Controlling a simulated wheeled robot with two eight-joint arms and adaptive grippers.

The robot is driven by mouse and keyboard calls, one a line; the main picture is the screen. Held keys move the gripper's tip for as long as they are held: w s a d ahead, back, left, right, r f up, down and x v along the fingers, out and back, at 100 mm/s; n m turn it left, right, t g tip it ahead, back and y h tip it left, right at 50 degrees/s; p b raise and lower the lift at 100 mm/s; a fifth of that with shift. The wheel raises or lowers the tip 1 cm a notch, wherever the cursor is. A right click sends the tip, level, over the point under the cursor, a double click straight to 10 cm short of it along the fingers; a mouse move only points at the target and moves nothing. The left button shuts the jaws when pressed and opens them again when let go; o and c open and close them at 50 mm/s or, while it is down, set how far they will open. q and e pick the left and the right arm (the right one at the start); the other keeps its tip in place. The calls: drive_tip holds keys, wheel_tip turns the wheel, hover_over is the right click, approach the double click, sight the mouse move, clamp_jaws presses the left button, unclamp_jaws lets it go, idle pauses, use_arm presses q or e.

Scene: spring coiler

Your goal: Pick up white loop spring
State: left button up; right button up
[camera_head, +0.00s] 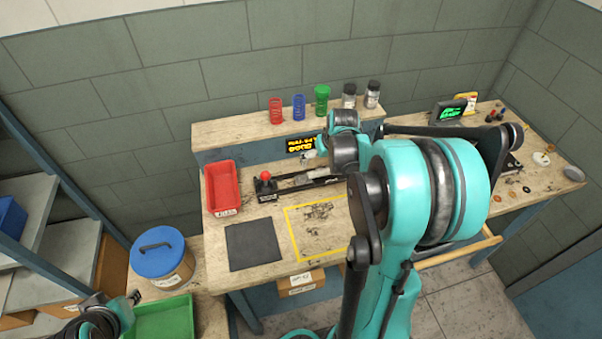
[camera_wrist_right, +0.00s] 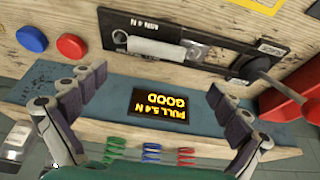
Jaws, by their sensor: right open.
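The white loop spring (camera_wrist_right: 155,48) appears in the wrist view as a pale cylinder lying along the black pull tester (camera_wrist_right: 200,48). In the head view a pale piece that looks like this spring (camera_head: 301,179) lies on the tester's dark rail. My right gripper (camera_wrist_right: 157,82) is open and empty, its fingers spread wide, apart from the spring and with the display (camera_wrist_right: 160,104) between them. In the head view the right gripper (camera_head: 314,153) is small and partly hidden by my arm. My left gripper (camera_head: 118,304) is at the lower left, its fingers unclear.
Red (camera_head: 276,110), blue (camera_head: 298,107) and green (camera_head: 321,99) springs stand on the back shelf beside two jars. A red tray (camera_head: 223,187) is left of the tester. A dark mat (camera_head: 253,244) and a yellow-outlined area (camera_head: 318,229) lie in front.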

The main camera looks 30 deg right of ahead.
sight(322, 171)
drive_tip(key=x, duration=0.1)
drive_tip(key=b+x, duration=0.1)
drive_tip(key=shift+d+f, duration=0.3)
drive_tip(key=shift+f, duration=0.05)
drive_tip(key=x, duration=0.1)
drive_tip(key=b+x, duration=0.1)
drive_tip(key=x, duration=0.1)
drive_tip(key=b+x, duration=0.1)
drive_tip(key=x, duration=0.1)
drive_tip(key=shift+s+f, duration=0.2)
drive_tip(key=shift+s, duration=0.05)
drive_tip(key=shift+w+f, duration=0.15)
drive_tip(key=shift+f, duration=0.1)
drive_tip(key=shift+r, duration=0.1)
drive_tip(key=c, duration=1.2)
drive_tip(key=shift+r, duration=0.1)
